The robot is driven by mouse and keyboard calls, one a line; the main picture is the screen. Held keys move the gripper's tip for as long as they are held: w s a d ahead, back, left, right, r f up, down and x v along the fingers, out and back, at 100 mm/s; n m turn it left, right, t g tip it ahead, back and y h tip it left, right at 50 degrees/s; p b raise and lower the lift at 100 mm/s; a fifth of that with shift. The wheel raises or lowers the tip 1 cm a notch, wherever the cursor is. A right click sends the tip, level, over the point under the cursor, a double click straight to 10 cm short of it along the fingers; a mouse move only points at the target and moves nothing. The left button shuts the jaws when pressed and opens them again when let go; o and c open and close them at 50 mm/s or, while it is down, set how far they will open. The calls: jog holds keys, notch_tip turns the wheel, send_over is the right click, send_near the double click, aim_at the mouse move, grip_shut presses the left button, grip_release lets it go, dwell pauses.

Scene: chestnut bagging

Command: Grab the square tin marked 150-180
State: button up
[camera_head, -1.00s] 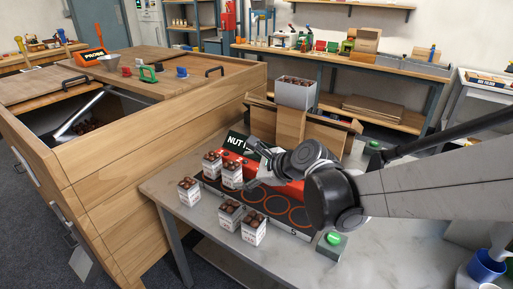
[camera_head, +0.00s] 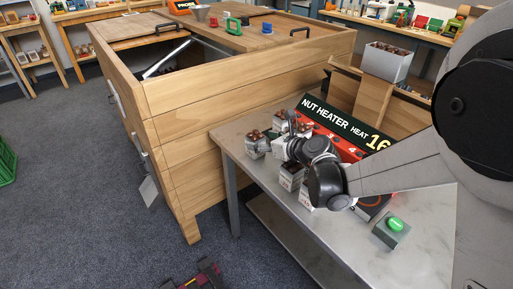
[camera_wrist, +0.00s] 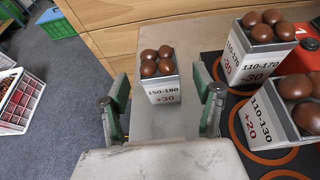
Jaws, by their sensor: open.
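The square tin marked 150-180 +30 (camera_wrist: 163,90) is white-labelled and holds several brown chestnuts. In the wrist view it stands upright on the table between my two green-padded fingers. My gripper (camera_wrist: 161,100) is open, with a gap showing on each side of the tin. In the head view my gripper (camera_head: 285,138) is low over the table among the tins, partly hidden by its own wrist. The leftmost tin (camera_head: 255,147) there appears to be this one; its label is unreadable at that size.
The Nut Heater sign (camera_head: 338,118) is behind. A wooden chest (camera_head: 240,85) borders the table. A green button box (camera_head: 392,228) stands at the right.

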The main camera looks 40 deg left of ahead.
aim_at(250, 138)
jog(key=shift+b+x, duration=0.75)
jog(key=shift+x, duration=3.05)
jog(key=shift+d, duration=0.1)
jog(key=shift+c, duration=0.2)
jog(key=c, duration=1.4)
